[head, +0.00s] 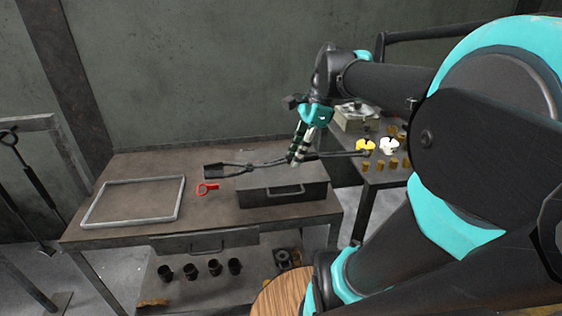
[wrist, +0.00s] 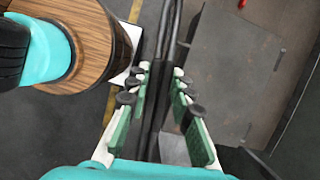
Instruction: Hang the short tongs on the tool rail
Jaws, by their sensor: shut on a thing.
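My gripper (head: 300,145) is above the back of the workbench, pointing down, with its fingers shut on dark metal short tongs (head: 237,167). The tongs lie roughly level across the picture, above or just behind the grey box; I cannot tell the exact height. Their flat jaw end is to the left and the handles run right. In the wrist view, the dark bars of the tongs (wrist: 168,35) pass between the green finger pads (wrist: 160,105). A grey rail frame (head: 35,122) stands at the far left, with a dark long tool (head: 28,172) at it; I cannot tell whether this is the tool rail.
The workbench (head: 150,165) carries an empty grey rectangular frame (head: 133,179), a red-handled item (head: 207,188) and a grey box with handle (head: 282,195). Several dark cups (head: 214,267) stand on the lower shelf. A side table at right holds a yellow piece (head: 366,145) and a white piece (head: 389,146).

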